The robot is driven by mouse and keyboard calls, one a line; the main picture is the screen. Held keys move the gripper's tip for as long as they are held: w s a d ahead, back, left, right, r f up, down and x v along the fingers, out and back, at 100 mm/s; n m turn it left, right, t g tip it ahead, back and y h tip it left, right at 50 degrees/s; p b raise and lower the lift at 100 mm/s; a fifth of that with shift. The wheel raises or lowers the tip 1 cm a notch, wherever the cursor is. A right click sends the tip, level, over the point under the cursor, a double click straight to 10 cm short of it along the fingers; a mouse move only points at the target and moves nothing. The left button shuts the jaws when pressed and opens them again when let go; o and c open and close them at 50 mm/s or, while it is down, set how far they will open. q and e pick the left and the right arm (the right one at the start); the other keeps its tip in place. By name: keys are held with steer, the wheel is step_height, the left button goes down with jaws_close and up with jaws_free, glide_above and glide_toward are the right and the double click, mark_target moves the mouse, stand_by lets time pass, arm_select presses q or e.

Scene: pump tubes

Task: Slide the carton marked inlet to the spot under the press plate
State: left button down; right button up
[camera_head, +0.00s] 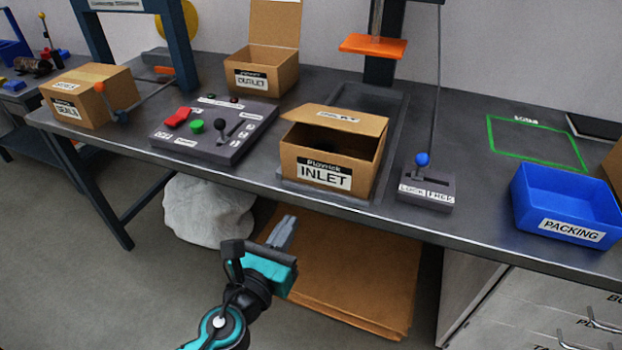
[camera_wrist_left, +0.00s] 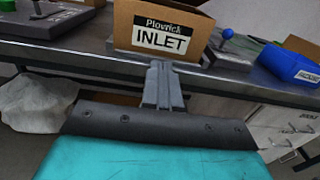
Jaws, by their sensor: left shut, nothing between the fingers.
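The inlet carton (camera_head: 325,166) is a brown box with a raised flap and a white INLET label, near the table's front edge. It also shows at the top of the left wrist view (camera_wrist_left: 165,45). Behind it, the orange press plate (camera_head: 373,45) hangs raised above a dark recessed track (camera_head: 368,97) on the table. My left gripper (camera_head: 284,231) is shut and empty, in front of and below the table edge, apart from the carton. Its fingers (camera_wrist_left: 161,84) point toward the carton's front face in the wrist view. My right gripper is not seen.
A control panel (camera_head: 214,133) with buttons lies left of the carton. A lever block (camera_head: 426,190) with a blue knob stands to its right. The outlet carton (camera_head: 262,70) is behind left, the blue packing bin (camera_head: 566,205) far right. A green-outlined area (camera_head: 537,141) is bare.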

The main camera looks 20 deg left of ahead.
mark_target(321, 169)
arm_select(q)
steer(key=w, duration=0.4)
steer(key=w+p, duration=0.1)
steer(key=w, duration=0.3)
steer(key=w+p, duration=0.1)
steer(key=w, duration=0.3)
steer(key=shift+w+d, duration=0.3)
steer(key=shift+w, duration=0.7)
